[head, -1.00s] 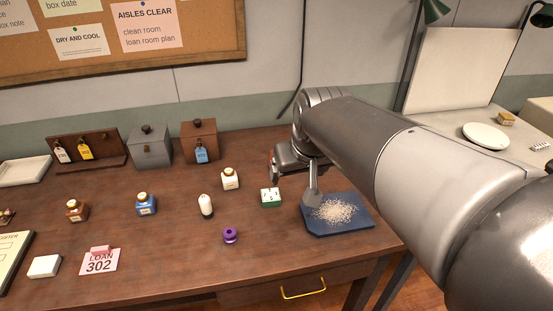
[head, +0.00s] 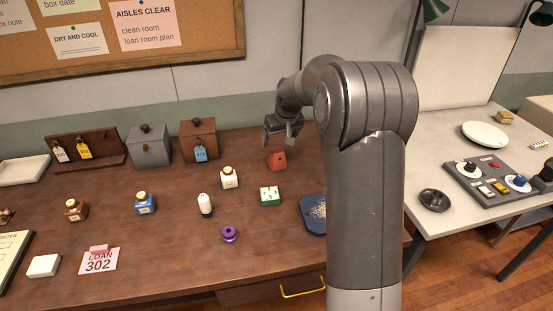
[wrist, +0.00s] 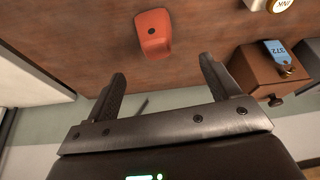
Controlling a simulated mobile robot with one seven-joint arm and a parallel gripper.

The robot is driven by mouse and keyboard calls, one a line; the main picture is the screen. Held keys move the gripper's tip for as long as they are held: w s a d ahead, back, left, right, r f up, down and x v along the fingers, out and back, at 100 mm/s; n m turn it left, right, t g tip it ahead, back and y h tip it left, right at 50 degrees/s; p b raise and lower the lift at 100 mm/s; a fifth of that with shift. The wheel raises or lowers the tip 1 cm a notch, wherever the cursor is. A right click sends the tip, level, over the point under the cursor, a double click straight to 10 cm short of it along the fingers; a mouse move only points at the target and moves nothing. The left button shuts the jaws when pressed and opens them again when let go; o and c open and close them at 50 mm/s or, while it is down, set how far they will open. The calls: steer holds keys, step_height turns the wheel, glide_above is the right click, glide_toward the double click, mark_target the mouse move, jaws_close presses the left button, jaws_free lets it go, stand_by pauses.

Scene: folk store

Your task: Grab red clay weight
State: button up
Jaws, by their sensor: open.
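The red clay weight (head: 277,160) is a small block with a dark spot, standing on the brown table near its back right part. It also shows in the wrist view (wrist: 153,35), beyond my fingertips and roughly centred between them. My gripper (head: 283,140) is just above and behind the weight in the head view. In the wrist view its two fingers (wrist: 163,72) are spread apart with nothing between them. The weight and the fingers appear apart.
A brown box with a blue tag (head: 199,140) stands left of my gripper. A cream bottle (head: 229,178), a green-and-white block (head: 270,196) and a blue tray (head: 313,215) lie in front. The wall is close behind.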

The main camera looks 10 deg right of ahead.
mark_target(277, 150)
steer(key=x, duration=1.2)
steer(key=shift+w+d+f, duration=0.2)
steer(key=shift+w+d, duration=0.1)
steer(key=shift+w, duration=0.2)
steer(key=shift+c, duration=0.2)
steer(key=c, duration=1.2)
